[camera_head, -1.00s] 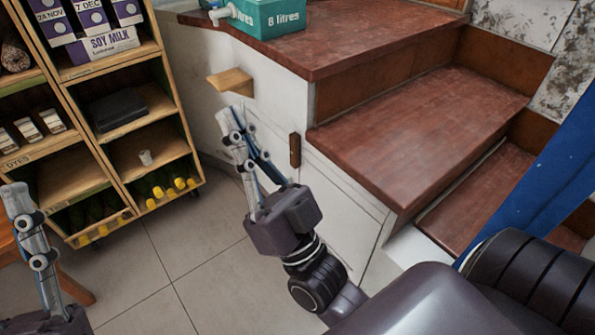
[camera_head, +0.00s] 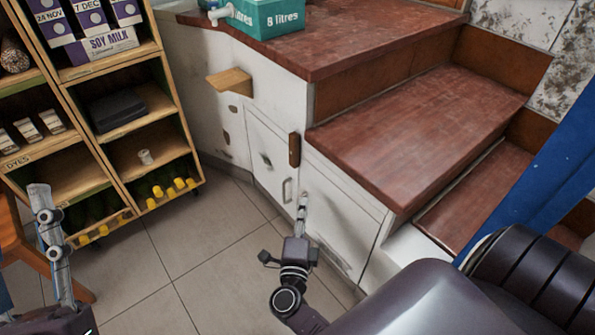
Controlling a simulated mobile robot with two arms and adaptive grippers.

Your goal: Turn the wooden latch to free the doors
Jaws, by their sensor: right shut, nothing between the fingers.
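The brown wooden latch (camera_head: 294,150) stands upright on the white cabinet front under the stairs, at the top of the seam between two doors. The left door (camera_head: 262,150) has a small metal handle (camera_head: 287,190). The right door (camera_head: 335,195) lies beneath the lower tread and looks closed. My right gripper (camera_head: 303,200) is shut and empty, its fingertips pointing up, below the latch in the picture and apart from it. My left gripper (camera_head: 42,190) is at the lower left, far from the latch; its finger opening cannot be made out.
A wooden shelf unit (camera_head: 128,190) with cartons and bottles stands at the left. A small wooden ledge (camera_head: 230,82) sticks out from the cabinet wall. Red-brown stair treads (camera_head: 420,140) rise at the right. A teal box (camera_head: 268,18) sits on top. The tiled floor (camera_head: 190,250) is clear.

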